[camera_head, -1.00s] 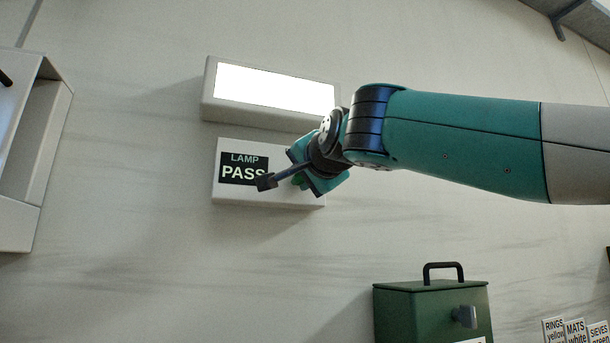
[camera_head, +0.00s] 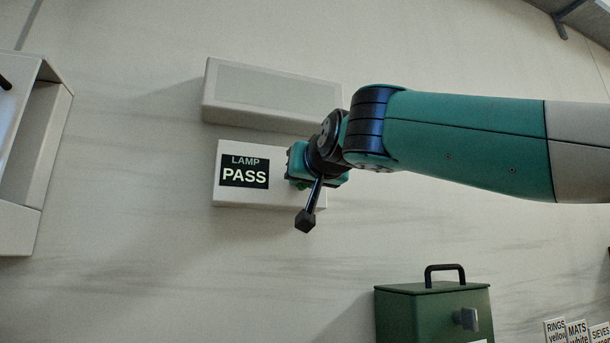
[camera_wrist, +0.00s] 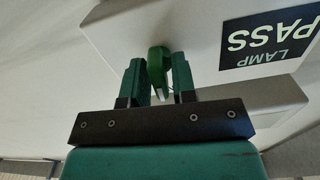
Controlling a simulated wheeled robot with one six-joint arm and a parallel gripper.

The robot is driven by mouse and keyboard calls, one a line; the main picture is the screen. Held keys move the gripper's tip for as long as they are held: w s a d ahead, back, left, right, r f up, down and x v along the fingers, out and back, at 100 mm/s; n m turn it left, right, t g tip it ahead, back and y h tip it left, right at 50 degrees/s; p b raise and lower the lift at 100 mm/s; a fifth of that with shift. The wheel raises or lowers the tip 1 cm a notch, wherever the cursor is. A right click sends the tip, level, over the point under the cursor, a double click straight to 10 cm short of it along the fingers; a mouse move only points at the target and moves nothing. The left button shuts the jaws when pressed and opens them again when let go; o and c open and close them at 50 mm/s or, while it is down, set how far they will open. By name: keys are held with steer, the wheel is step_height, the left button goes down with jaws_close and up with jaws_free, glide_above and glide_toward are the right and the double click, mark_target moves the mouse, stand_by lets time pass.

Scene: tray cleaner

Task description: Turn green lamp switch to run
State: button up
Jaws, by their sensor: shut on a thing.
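The lamp switch box (camera_head: 232,196) is a white box on the wall with a dark label reading "LAMP PASS" (camera_head: 244,172). In the wrist view the label (camera_wrist: 268,44) appears upside down. The green switch knob (camera_wrist: 157,66) stands out from the box face, between the two fingers of my gripper (camera_wrist: 159,84). My gripper is shut on the knob. In the head view my gripper (camera_head: 298,166) is at the right part of the box and hides the knob. The knob's exact setting is hard to read.
A green case (camera_head: 430,312) with a black handle stands below right. Several labelled cards (camera_head: 575,332) are at the lower right corner. An open white cabinet (camera_head: 45,150) is on the left wall. The wall below the switch box is bare.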

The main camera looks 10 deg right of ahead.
steer(key=shift+n, duration=0.6)
steer(key=o, duration=0.7)
steer(key=shift+s, duration=0.1)
steer(key=shift+s+d+b, duration=0.4)
steer(key=shift+s+b, duration=0.4)
steer(key=shift+s, duration=2.05)
steer(key=shift+s+d+b, duration=0.4)
steer(key=shift+s+b, duration=0.4)
steer(key=shift+s, duration=2)
steer(key=shift+s+d+b, duration=0.4)
steer(key=shift+s+b, duration=0.4)
steer(key=shift+s, duration=2.05)
steer(key=shift+f, duration=0.15)
